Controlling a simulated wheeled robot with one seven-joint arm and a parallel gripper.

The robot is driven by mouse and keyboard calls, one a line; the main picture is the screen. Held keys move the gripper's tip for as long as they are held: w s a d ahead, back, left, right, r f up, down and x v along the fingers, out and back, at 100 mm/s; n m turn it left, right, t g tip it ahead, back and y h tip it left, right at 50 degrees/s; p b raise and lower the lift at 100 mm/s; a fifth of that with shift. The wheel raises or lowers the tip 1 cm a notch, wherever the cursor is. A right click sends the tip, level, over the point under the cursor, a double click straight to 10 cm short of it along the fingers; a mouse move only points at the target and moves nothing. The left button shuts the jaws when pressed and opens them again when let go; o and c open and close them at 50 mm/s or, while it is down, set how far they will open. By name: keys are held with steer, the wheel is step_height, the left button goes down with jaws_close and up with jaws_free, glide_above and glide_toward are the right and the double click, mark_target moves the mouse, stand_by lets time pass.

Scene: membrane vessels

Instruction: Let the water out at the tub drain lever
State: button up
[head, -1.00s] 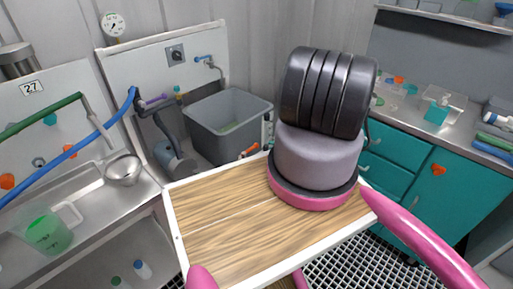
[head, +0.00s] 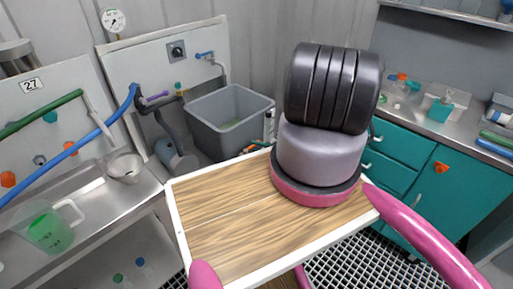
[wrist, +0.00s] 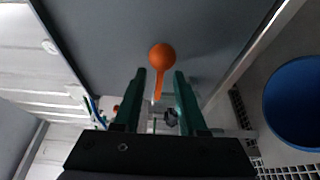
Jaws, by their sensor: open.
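The grey tub (head: 206,130) stands against the back wall in the head view. Its drain lever (head: 249,149) shows as a small orange piece low at the tub's right front. In the wrist view the orange lever (wrist: 162,57) has a round knob and a thin stem, in front of the tub's grey wall (wrist: 95,45). My gripper (wrist: 160,76) has its green fingers open, one on each side of the lever's stem. The knob lies just beyond the fingertips. I cannot tell whether either finger touches the stem. In the head view my arm hides most of the gripper.
A blue round container (wrist: 296,105) stands to the right in the wrist view. A steel sink bench (head: 110,205) is on the left and teal cabinets (head: 445,190) on the right. A grated floor (head: 340,255) shows between them.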

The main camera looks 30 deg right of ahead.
steer(key=shift+w+a, duration=0.1)
steer(key=shift+a, duration=0.05)
jaws_close()
stand_by(1.4)
